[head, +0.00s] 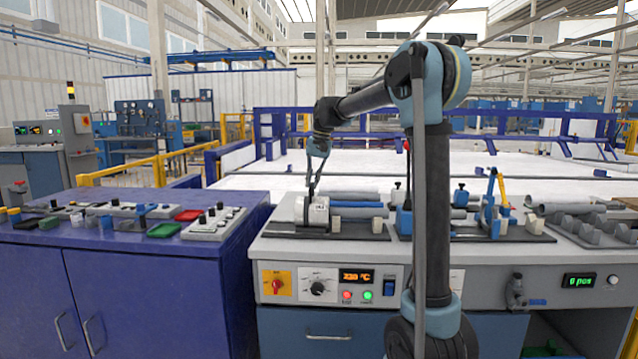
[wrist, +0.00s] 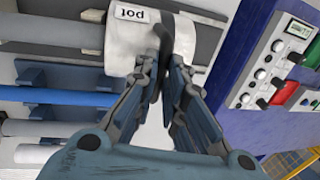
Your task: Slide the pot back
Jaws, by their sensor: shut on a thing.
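The pot (head: 316,214) is a white cylinder lying on its side at the left end of the stand on the grey bench. In the wrist view the pot (wrist: 127,42) carries a label reading "pot" and has a dark handle (wrist: 160,45). My gripper (head: 311,192) reaches down onto the pot from above. In the wrist view my gripper (wrist: 166,66) is shut on the handle, and its fingers hide part of it. A grey pipe (wrist: 50,36) lines up with the pot and meets its side; whether it runs inside is hidden.
A blue pipe (head: 358,204) lies on supports beside the pot. Clamps and fittings (head: 480,208) stand farther right on the bench. The bench front has a panel showing 230 °C (head: 356,276). A blue cabinet (head: 150,275) with switch boxes and trays stands close on the left.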

